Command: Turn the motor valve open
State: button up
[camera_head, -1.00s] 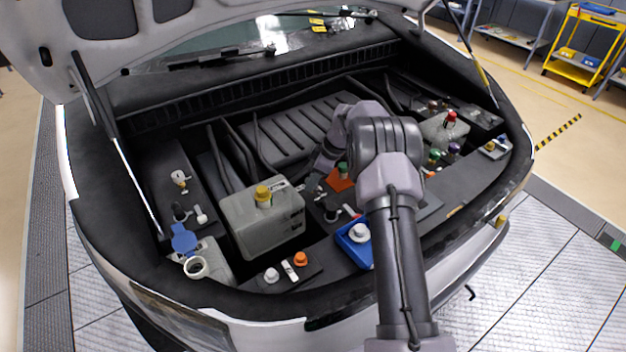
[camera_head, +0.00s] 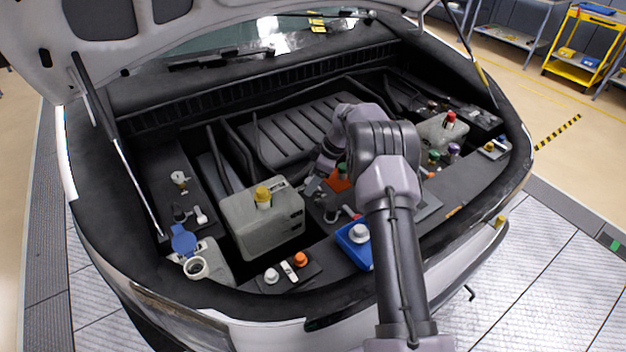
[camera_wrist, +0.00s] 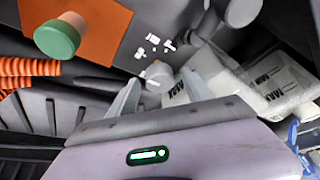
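In the wrist view my gripper (camera_wrist: 158,84) has its two pale fingers spread apart. A small grey round knob (camera_wrist: 157,76) with a white mark sits between the fingertips; I cannot tell whether they touch it. White printed marks (camera_wrist: 153,46) are on the dark panel beside it. I take this knob for the motor valve, but no label is readable. In the head view my gripper (camera_head: 313,187) is low in the engine bay, right of the grey tank (camera_head: 260,222), and the knob there is not distinguishable.
An orange plate (camera_wrist: 85,25) with a green-topped knob (camera_wrist: 57,39) lies close by. A tank marked MAX (camera_wrist: 285,90) is on the other side. The raised hood (camera_head: 200,45) is above.

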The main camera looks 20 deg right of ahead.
jog(key=shift+r, duration=0.1)
jog(key=p+v, duration=0.5)
jog(key=v, duration=1.2)
jog(key=shift+d, duration=0.2)
jog(key=shift+s, duration=0.1)
jog(key=s+a+r+m+t+h+b, duration=0.1)
jog(key=s+a+r+m+b, duration=0.2)
jog(key=s+a+r+m, duration=0.7)
jog(key=s+a+m, duration=0.2)
jog(key=s+a, duration=0.2)
jog(key=s, duration=0.4)
jog(key=s+a+m+t+b, duration=0.1)
jog(key=s+a+m, duration=0.1)
jog(key=s+a, duration=0.3)
jog(key=s+a+m+t+b, duration=0.1)
jog(key=s+a, duration=0.3)
jog(key=s, duration=0.9)
jog(key=shift+a+m+h, duration=0.15)
jog(key=shift+m+h, duration=0.15)
jog(key=shift+m, duration=0.1)
